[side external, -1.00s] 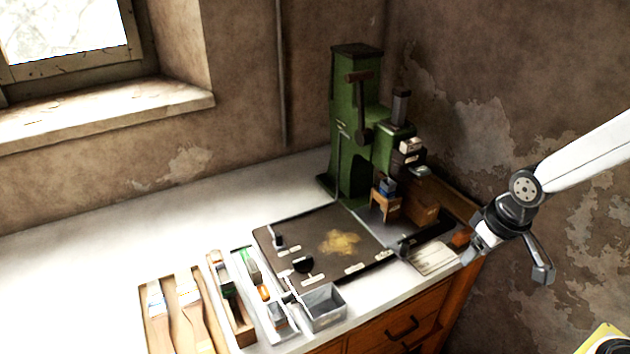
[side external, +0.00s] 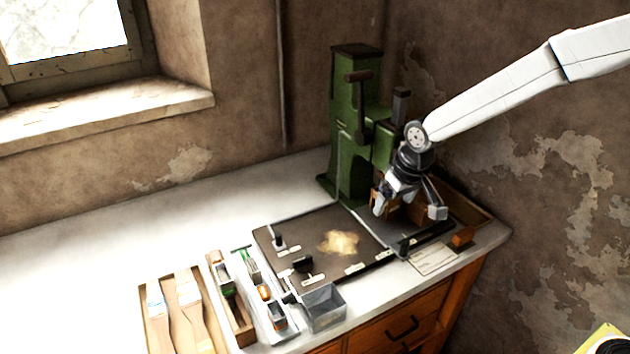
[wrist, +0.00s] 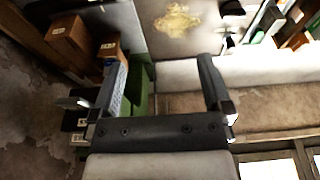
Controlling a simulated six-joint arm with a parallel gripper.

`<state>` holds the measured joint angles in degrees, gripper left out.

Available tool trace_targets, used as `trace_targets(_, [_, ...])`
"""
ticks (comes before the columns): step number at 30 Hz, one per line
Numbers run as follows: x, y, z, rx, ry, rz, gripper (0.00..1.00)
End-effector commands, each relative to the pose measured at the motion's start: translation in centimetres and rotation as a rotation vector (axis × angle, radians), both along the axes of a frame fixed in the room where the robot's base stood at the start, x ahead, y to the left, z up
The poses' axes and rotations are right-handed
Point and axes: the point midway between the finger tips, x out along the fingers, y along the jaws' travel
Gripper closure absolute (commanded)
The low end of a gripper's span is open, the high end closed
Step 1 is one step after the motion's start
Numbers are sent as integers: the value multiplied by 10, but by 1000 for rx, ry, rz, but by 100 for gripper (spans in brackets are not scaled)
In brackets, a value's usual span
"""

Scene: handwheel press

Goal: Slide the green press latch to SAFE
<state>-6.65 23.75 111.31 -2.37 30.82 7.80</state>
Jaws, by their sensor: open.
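The green press (side external: 345,120) stands at the back of the bench, with a dark lever (side external: 360,105) on its front. It shows as a green strip between my fingers in the wrist view (wrist: 142,95). My gripper (side external: 408,208) is open, pointing down in front of the press's lower right side, and hides much of that area. In the wrist view my two fingers (wrist: 160,78) are wide apart with nothing clamped. A pale tab (wrist: 70,102) sticks out beside the left finger, near small labelled dark parts (wrist: 82,122). I cannot tell whether this tab is the latch, or its position.
Labelled wooden blocks (wrist: 68,40) stand close to my left finger. A dark mat (side external: 300,235) with a yellowish patch lies before the press. A grey bin (side external: 323,308) and trays of tools (side external: 240,320) are at the front. The bench's left side is clear.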

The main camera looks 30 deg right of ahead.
Motion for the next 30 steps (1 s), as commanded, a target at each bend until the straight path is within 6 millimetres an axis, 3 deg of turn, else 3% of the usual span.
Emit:
trace_targets(6, [52, 26, -7, -1, -5, 5, 0])
trace_targets(15, [112, 65, -22, -2, -15, 6, 0])
trace_targets(30, [178, 135, -60, -4, -34, -2, 0])
